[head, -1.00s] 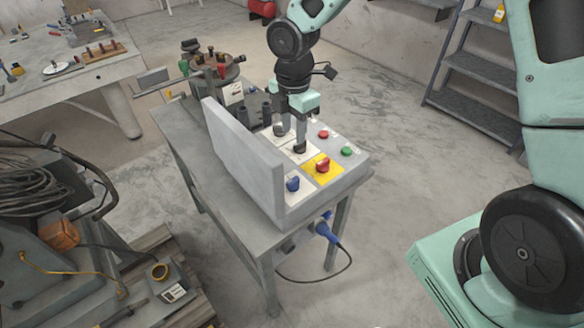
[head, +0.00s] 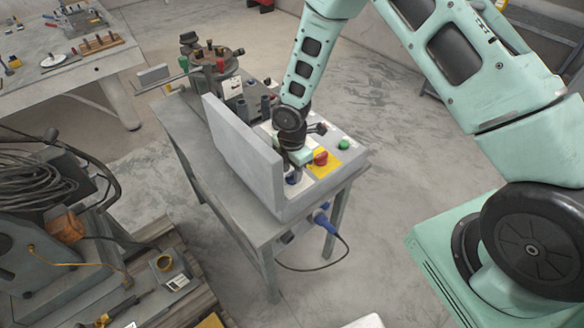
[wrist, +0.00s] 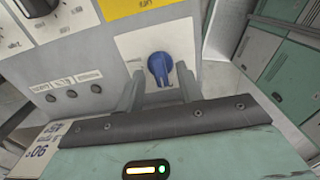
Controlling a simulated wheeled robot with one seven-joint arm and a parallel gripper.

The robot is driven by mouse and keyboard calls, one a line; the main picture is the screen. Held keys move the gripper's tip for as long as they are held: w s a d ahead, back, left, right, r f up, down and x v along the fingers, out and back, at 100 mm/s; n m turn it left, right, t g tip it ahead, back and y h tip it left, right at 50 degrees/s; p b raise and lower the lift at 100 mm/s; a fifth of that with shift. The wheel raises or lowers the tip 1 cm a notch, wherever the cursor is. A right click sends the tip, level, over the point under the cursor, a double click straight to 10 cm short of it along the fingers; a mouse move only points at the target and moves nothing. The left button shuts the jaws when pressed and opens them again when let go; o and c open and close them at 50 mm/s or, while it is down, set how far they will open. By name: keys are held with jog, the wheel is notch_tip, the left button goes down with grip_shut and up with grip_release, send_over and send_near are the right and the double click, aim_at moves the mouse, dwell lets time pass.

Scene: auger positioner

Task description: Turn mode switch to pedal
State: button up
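A blue rotary knob (wrist: 159,67) sits on a white plate (wrist: 130,46) on the grey control panel; in the head view the knob (head: 292,178) is partly hidden by my gripper. No label for it is readable, so I cannot tell if it is the mode switch. My gripper (wrist: 158,88) is open, one finger on each side of the knob in the wrist view. I cannot tell whether the fingers touch it. My gripper (head: 297,171) points down over the panel's near corner in the head view.
A red knob on a yellow plate (head: 323,168) and a green button (head: 344,144) are close by. A black knob (wrist: 38,5) is at the wrist view's upper left. A raised grey wall (head: 240,150) stands left of my gripper. Open floor lies right of the table.

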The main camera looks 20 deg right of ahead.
jog(key=shift+f, duration=0.3)
grip_shut()
